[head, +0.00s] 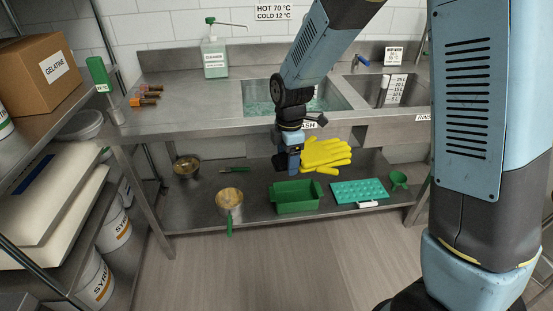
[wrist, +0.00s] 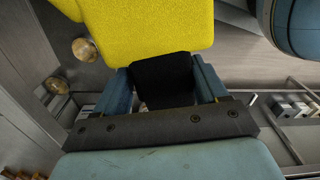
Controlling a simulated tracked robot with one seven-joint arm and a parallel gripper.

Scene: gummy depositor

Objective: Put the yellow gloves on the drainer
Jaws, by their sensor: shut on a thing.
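The yellow gloves (head: 326,154) hang in front of the sink unit, above the lower shelf, reaching out to the right of my gripper (head: 292,160). In the wrist view the gloves (wrist: 150,28) fill the upper middle, just beyond my gripper (wrist: 165,80). My gripper is shut on the gloves; the exact grip is hard to see behind the dark piece between the fingers. A bare steel counter (head: 185,115) lies left of the wash sink (head: 335,98). I cannot tell which surface is the drainer.
A green tub (head: 297,197), a teal mould tray (head: 358,191), a green funnel (head: 398,179) and a pot (head: 229,203) stand on the lower shelf.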

